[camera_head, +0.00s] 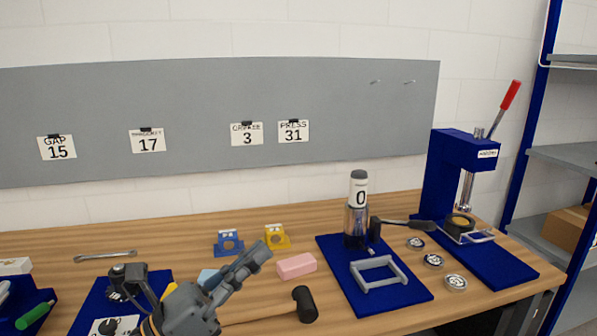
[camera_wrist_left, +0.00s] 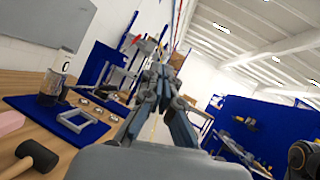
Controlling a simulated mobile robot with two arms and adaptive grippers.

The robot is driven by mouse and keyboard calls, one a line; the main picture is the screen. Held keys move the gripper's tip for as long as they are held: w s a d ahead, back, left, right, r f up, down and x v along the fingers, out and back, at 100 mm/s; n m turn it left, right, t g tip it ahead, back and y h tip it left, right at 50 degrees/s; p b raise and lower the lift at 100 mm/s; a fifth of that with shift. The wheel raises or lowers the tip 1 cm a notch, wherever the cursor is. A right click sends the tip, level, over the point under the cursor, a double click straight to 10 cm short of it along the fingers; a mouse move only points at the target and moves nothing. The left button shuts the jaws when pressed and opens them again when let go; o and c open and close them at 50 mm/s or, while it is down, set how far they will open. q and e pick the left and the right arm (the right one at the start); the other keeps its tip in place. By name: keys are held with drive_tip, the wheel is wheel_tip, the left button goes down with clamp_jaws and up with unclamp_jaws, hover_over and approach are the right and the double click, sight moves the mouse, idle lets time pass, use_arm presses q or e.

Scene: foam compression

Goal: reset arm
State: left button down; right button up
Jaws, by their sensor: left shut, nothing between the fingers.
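My left gripper (camera_head: 257,256) comes in from the lower left in the head view and points up and to the right. Its fingers are shut with nothing between them, and it appears above the front part of the table (camera_head: 378,208). The closed fingers also show in the left wrist view (camera_wrist_left: 160,78). A pink foam block (camera_head: 296,266) lies just right of the fingertips in the head view, apart from them. A light blue piece (camera_head: 207,277) is partly hidden behind the gripper. My right gripper is not in view.
A black-headed mallet (camera_head: 305,304) lies near the front. A blue mat (camera_head: 330,248) holds a grey frame (camera_head: 379,273) and a cylindrical device reading 0 (camera_head: 358,208). A blue lever press (camera_head: 455,160) stands right, near several metal discs (camera_head: 433,260). Blue and yellow brackets (camera_head: 276,237) stand behind.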

use_arm(q)
drive_tip(key=w+a+f+n+t+y, duration=0.2)
drive_tip(key=a+f+n+t+y, duration=0.25)
drive_tip(key=n+y, duration=0.55)
drive_tip(key=w+a+f+n+t+y, duration=0.3)
drive_tip(key=a+f+n+y, duration=0.3)
drive_tip(key=n, duration=0.9)
drive_tip(key=s+a+f+n+g+y, duration=0.2)
drive_tip(key=f+n, duration=0.2)
drive_tip(key=f, duration=0.2)
drive_tip(key=s+a+f+n+g+y, duration=0.1)
drive_tip(key=a+f+n+g+y, duration=0.15)
drive_tip(key=f, duration=0.35)
drive_tip(key=s+f+n+g, duration=1.15)
drive_tip(key=s+f, duration=0.75)
drive_tip(key=s, duration=0.4)
wheel_tip(320, 180, down, 26)
drive_tip(key=s+g, duration=0.1)
drive_tip(key=g, duration=0.1)
drive_tip(key=s+a+f+m+g, duration=0.1)
drive_tip(key=s+a+f, duration=0.1)
drive_tip(key=s+f, duration=1.4)
drive_tip(key=shift+s+h, duration=0.35)
drive_tip(key=shift+s, duration=0.05)
